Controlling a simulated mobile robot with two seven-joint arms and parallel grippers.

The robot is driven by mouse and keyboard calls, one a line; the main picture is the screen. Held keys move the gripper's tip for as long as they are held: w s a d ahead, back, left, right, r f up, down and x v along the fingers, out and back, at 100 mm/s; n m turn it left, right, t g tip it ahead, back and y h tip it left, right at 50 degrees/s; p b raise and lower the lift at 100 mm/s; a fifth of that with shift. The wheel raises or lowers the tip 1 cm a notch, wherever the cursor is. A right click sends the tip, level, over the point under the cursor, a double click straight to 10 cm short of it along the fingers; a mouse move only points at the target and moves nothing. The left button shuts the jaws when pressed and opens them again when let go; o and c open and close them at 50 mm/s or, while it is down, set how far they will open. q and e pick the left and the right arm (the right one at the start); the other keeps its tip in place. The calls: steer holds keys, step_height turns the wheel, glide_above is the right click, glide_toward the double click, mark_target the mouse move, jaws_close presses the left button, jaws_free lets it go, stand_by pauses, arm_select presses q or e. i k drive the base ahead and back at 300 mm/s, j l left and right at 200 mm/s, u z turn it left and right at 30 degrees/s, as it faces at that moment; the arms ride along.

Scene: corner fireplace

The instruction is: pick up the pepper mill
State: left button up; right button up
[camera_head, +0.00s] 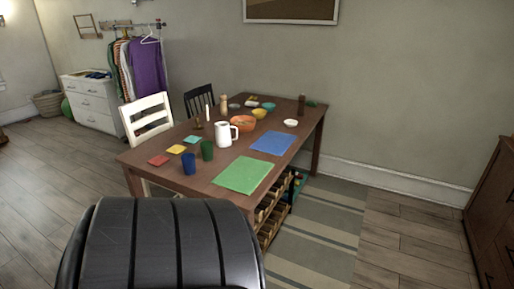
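A wooden dining table (212,178) stands ahead of me. A dark brown upright cylinder (301,105), which looks like the pepper mill, stands near the table's far right end. A light wooden mill-shaped piece (223,106) stands along the table's far left edge, so which of the two is the pepper mill is hard to tell at this size. Both stand upright and nothing touches them from my side. Neither of my grippers is in view.
A white pitcher (223,134), orange bowl (243,123), blue cup (188,163), green cup (207,150) and several mats crowd the table. A black padded chair back (160,245) blocks the near side. White chair (150,119) stands left. Floor right of the striped rug (318,235) is clear.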

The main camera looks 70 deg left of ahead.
mark_target(300, 114)
steer(key=u, duration=0.5)
steer(key=i+l+u, duration=0.1)
steer(key=u, duration=0.35)
steer(key=l+u, duration=0.15)
steer(key=u, duration=0.35)
steer(key=l+u, duration=0.15)
steer(key=u, duration=0.35)
steer(key=i+l+u, duration=0.1)
steer(key=u, duration=0.35)
